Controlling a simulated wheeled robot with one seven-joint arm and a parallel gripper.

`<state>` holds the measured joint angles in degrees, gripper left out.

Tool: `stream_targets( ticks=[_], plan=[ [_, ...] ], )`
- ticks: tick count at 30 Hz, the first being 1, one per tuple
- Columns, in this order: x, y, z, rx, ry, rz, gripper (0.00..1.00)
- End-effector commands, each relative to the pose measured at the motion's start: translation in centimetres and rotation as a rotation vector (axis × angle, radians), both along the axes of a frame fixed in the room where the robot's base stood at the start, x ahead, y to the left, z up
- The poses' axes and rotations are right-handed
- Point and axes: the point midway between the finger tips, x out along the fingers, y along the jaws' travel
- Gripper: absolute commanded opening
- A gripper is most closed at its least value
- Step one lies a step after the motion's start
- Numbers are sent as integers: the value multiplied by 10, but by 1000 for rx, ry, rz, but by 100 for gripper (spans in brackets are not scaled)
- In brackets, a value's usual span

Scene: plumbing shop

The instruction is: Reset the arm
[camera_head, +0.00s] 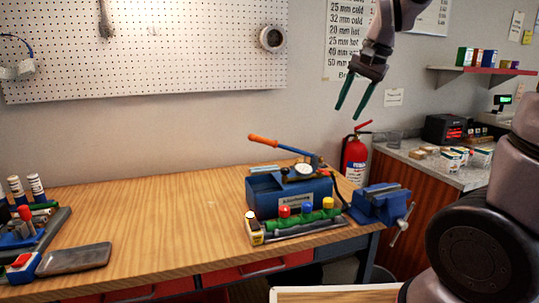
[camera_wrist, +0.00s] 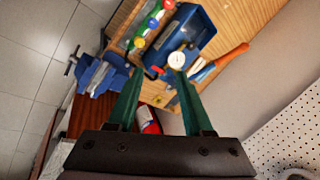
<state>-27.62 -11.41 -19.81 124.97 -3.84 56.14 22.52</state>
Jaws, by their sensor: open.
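My gripper (camera_head: 355,97) hangs high in the air at the upper right of the head view, with its two green fingers pointing down. It is open and empty. In the wrist view the gripper (camera_wrist: 158,88) shows its fingers apart, with the bench items far below and nothing between the fingertips in contact. My arm reaches in from the top of the head view.
The wooden workbench (camera_head: 150,225) bears a blue pump box (camera_head: 285,195) with an orange handle, a green valve manifold (camera_head: 300,218) and a blue vise (camera_head: 380,203). A fire extinguisher (camera_head: 355,158) stands behind. A counter (camera_head: 420,160) is at right; bench centre-left is clear.

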Motion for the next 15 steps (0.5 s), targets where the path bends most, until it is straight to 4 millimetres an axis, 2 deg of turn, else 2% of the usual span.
stream_targets(
  ticks=[1,3,9,12,15],
  plan=[
    [-18,-11,12,10,-50,18,51],
    [-42,-21,23,5,-112,52,51],
    [-103,-39,37,-75,-280,134,51],
    [-123,-42,36,-126,-334,161,51],
    [-135,-44,35,-164,-366,178,51]
  ],
)
